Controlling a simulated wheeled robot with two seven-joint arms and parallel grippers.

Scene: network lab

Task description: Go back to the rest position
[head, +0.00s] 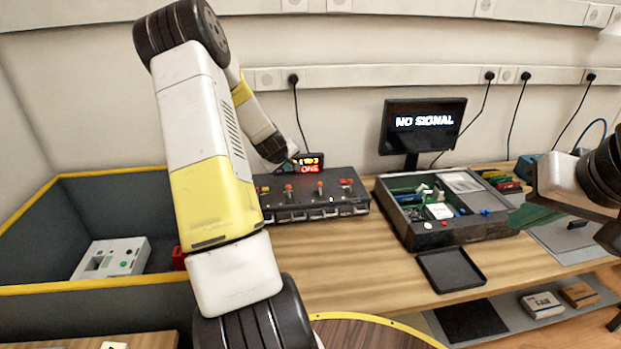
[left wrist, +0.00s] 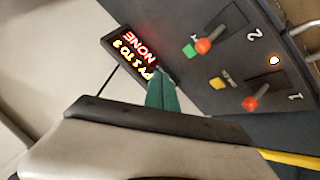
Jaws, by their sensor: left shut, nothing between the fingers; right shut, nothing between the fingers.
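My left arm fills the left middle of the head view. Its gripper (head: 291,157) is at the back of the black switch panel (head: 318,193), in front of the small lit display (head: 309,160). In the left wrist view the green fingers (left wrist: 162,93) are together with nothing between them, close to the display (left wrist: 131,54) and the panel's edge; contact cannot be told. My right gripper (head: 526,167) is at the right edge of the head view, over the right part of the table, shut and empty, and partly hidden by its own hand.
A dark open case (head: 445,235) holding parts stands centre right, with a black tray (head: 452,270) in front. A monitor (head: 422,127) stands behind it. A yellow-edged grey bin (head: 40,235) with a white device (head: 110,258) is at left. Small boxes (head: 542,304) lie lower right.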

